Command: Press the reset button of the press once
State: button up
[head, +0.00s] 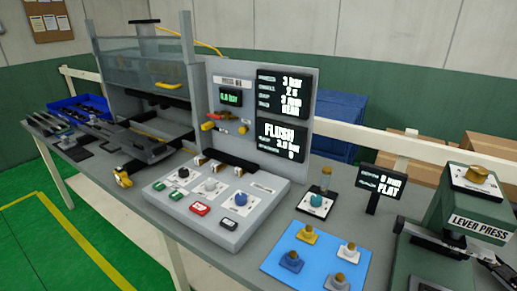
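The press (150,70) stands at the back left of the bench, with a clear guard and a yellow handle on its front. Its sloped grey control panel (262,206) carries a black round control (183,173), a white one (210,186) and a blue one (241,199). In front of them are a green (175,195), a red (200,209) and a black (229,224) rectangular piece. The lettering is too small to tell which is the reset button. My gripper is not in view.
An upright board (215,135) with screens, one reading FLUSH, stands behind the panel. A blue mat (285,277) with several knobbed pieces lies to its right. A green lever press (465,220) stands far right. A blue bin (80,108) is far left.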

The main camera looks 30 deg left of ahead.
aim_at(228, 224)
jog(key=j+u, duration=0.15)
jog(key=u, duration=0.3)
jog(key=j+u, duration=0.1)
jog(key=u, duration=0.4)
jog(key=j+u, duration=0.15)
jog(key=u, duration=0.3)
